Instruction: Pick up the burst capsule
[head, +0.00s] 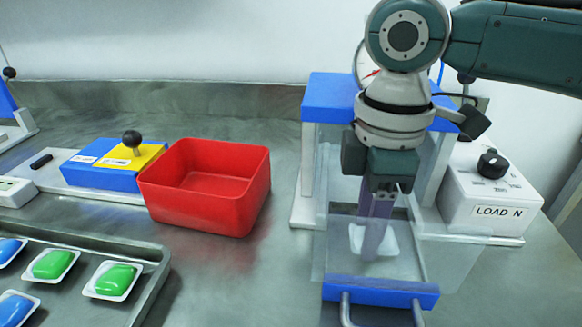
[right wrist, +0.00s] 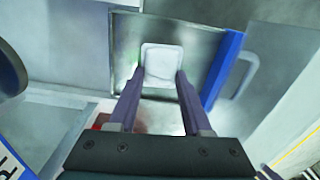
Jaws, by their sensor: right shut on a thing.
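The burst capsule (head: 390,241) is a white, square, shallow shell with no coloured dome showing. It is inside the clear-walled press station with the blue top (head: 330,95). My right gripper (head: 373,240) reaches down into the station from above, its purple fingers at the capsule. In the right wrist view the capsule (right wrist: 161,62) lies between the two fingertips of my right gripper (right wrist: 161,78), which are shut on its sides. I cannot tell whether the capsule still touches the surface below. My left gripper is not in view.
A clear guard with a blue bar and handle (head: 380,291) is at the station's front. An empty red bin (head: 205,205) stands to the left. A tray (head: 145,300) holds several green and blue capsules. A LOAD N box (head: 490,190) is at the right.

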